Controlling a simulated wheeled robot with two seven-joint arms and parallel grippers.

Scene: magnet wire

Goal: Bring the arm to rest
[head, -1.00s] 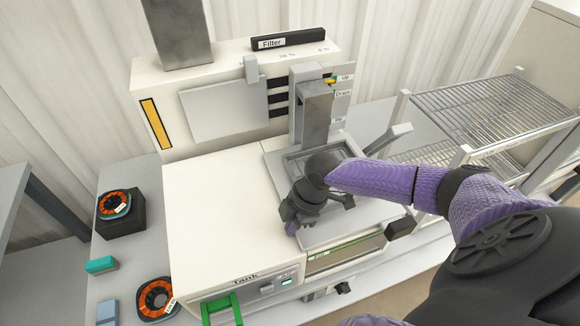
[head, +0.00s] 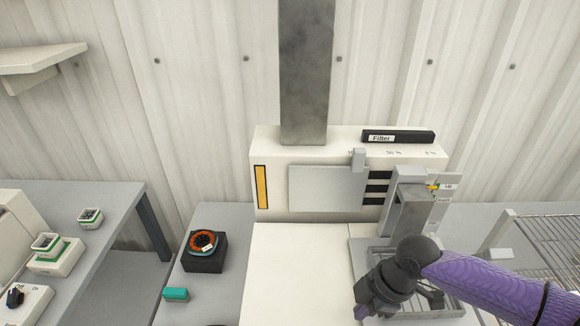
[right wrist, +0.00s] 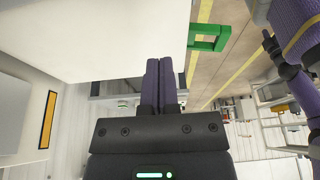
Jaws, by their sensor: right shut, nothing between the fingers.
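My right arm comes in from the right in the head view. Its gripper (head: 376,308) is over the grey tray area at the right front of the white tank machine (head: 290,270). In the right wrist view the two fingers (right wrist: 159,80) lie together, shut, with nothing between them. My left gripper is not in view.
An orange-and-black coil (head: 203,242) sits on a black block (head: 203,262), with a teal block (head: 176,295) nearby. A grey upright (head: 408,210) stands close behind my right gripper. A wire rack (head: 545,245) is at the right. A side table (head: 110,200) holds small devices.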

